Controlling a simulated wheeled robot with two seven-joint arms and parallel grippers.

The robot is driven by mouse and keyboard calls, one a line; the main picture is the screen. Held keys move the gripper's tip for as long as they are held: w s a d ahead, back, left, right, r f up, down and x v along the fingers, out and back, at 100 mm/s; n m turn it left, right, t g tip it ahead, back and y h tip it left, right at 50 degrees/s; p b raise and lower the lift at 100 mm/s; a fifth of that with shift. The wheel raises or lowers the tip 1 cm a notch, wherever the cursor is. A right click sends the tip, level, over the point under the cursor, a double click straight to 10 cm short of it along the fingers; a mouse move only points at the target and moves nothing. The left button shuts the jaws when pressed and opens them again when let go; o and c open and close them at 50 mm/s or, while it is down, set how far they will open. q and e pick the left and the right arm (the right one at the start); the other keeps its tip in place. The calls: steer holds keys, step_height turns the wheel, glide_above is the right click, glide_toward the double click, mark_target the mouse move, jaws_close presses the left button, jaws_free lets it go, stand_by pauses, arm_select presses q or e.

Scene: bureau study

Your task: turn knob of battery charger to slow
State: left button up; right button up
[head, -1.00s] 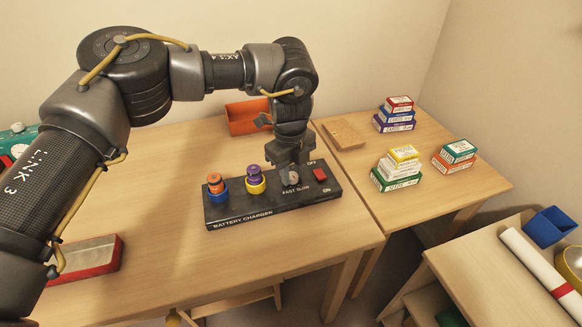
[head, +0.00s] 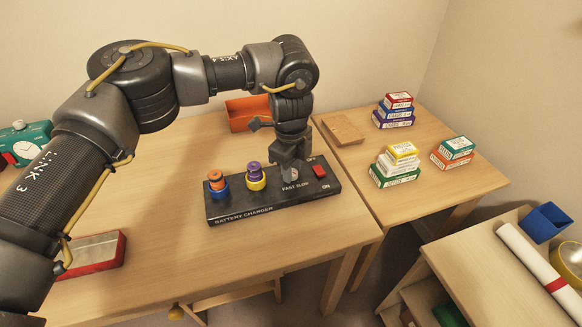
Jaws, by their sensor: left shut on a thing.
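The black battery charger (head: 243,213) lies on the desk in the head view, with "FAST SLOW" and "OFF/ON" lettering on top. My left gripper (head: 290,166) points down over its knob (head: 291,173) and is shut on it. The knob is mostly hidden by the fingers, so I cannot tell which way it points. A red switch (head: 319,171) sits just right of the gripper. An orange-topped piece in a blue ring (head: 218,186) and a purple-topped piece in a yellow ring (head: 255,176) stand on the charger's left part. My right gripper is not in view.
An orange bin (head: 247,112) stands behind the charger, close to my left arm. Stacked small boxes (head: 397,165) and a wooden block (head: 343,131) are on the right table. A red-sided box (head: 95,254) lies at the desk's front left. The desk left of the charger is clear.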

arm_select(q)
steer(key=o, duration=1)
step_height(320, 180, up, 4)
steer(key=shift+r, duration=0.25)
steer(key=r, duration=0.3)
steer(key=r+p, duration=0.1)
steer(key=r, duration=0.2)
steer(key=shift+s+a+r, duration=0.15)
steer(key=shift+s, duration=0.05)
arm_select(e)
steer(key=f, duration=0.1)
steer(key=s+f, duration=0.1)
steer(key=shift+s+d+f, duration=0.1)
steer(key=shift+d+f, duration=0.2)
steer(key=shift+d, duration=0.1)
